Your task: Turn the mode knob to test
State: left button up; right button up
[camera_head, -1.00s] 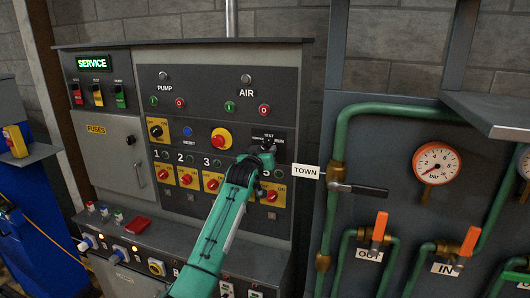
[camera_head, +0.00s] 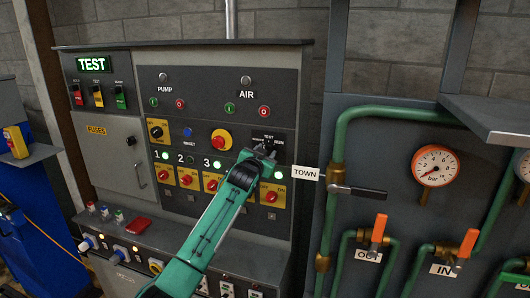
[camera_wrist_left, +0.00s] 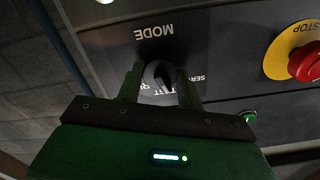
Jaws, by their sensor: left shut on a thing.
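The mode knob (camera_wrist_left: 161,74) is a dark knob on a dial under the upside-down word MODE in the left wrist view. My left gripper (camera_wrist_left: 160,80) has one finger on each side of the knob and is shut on it. In the head view the same gripper (camera_head: 264,152) is at the right side of the panel and largely hides the knob. The labels TEST and RUN show around it. The display (camera_head: 94,63) at the panel's top left reads TEST in green. My right gripper is not in view.
A red and yellow stop button (camera_head: 221,139) is left of the knob. Rows of red and yellow switches (camera_head: 163,174) lie below, some under lit green lamps. A pipe panel with a TOWN tag (camera_head: 306,173) and a lever valve (camera_head: 360,190) stands close on the right.

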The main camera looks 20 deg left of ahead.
pick_arm(q)
jog(key=shift+m+p, duration=0.35)
jog(key=shift+m, duration=1.35)
jog(key=o, duration=1)
jog(key=shift+s, duration=0.15)
jog(key=s+b, duration=0.2)
jog(key=s, duration=0.4)
jog(key=s+b, duration=0.2)
jog(key=s, duration=0.5)
jog(key=shift+s+a, duration=0.2)
jog(key=shift+s, duration=0.05)
